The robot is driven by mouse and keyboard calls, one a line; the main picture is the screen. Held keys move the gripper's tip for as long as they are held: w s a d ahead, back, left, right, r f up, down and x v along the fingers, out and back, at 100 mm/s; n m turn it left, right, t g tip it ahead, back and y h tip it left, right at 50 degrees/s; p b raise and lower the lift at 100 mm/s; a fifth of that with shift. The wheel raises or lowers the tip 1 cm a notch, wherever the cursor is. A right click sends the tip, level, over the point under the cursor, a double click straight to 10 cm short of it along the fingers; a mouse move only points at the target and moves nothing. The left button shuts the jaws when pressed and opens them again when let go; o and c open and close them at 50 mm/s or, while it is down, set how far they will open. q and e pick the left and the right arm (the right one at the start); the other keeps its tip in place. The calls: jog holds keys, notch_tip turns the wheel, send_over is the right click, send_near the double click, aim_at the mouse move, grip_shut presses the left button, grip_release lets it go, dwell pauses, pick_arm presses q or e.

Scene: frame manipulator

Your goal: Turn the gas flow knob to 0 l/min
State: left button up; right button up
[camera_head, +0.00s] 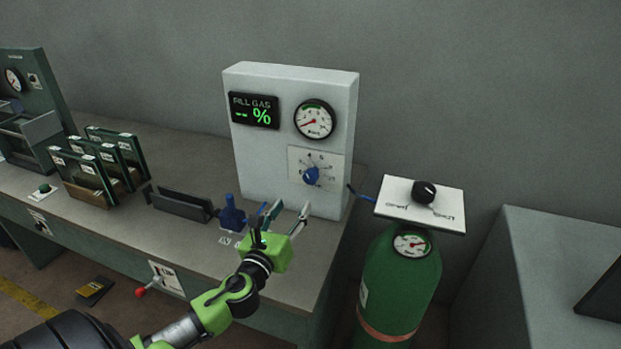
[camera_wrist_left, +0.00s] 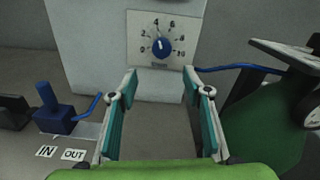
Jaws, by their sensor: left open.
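The blue gas flow knob (camera_head: 311,176) sits on a white dial plate (camera_head: 331,159) low on the front of the light grey gas panel (camera_head: 262,160). In the left wrist view the knob (camera_wrist_left: 161,48) shows a white mark pointing up and slightly left, roughly toward the 4. The 0 is at the dial's lower left and the 10 at its lower right. My left gripper (camera_head: 287,210) is open and empty, in front of and below the knob, apart from it. In the wrist view its fingers (camera_wrist_left: 160,88) stand either side below the dial. My right gripper is not in view.
A blue IN/OUT lever (camera_head: 232,214) stands on the bench left of my gripper. A black holder (camera_head: 181,205) and several green frames (camera_head: 118,155) are farther left. A green gas cylinder (camera_head: 400,280) with a black valve knob (camera_head: 424,191) stands right of the bench.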

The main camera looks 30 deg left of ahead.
aim_at(309, 180)
pick_arm(q)
jog(key=shift+m, duration=0.4)
jog(key=x, duration=0.4)
jog(key=p+x, duration=0.1)
jog(key=x, duration=0.9)
jog(key=shift+d+r+p, duration=0.2)
jog(key=shift+r+p, duration=0.1)
jog(key=shift+p, duration=0.1)
jog(key=shift+c, duration=0.5)
jog(key=c, duration=1)
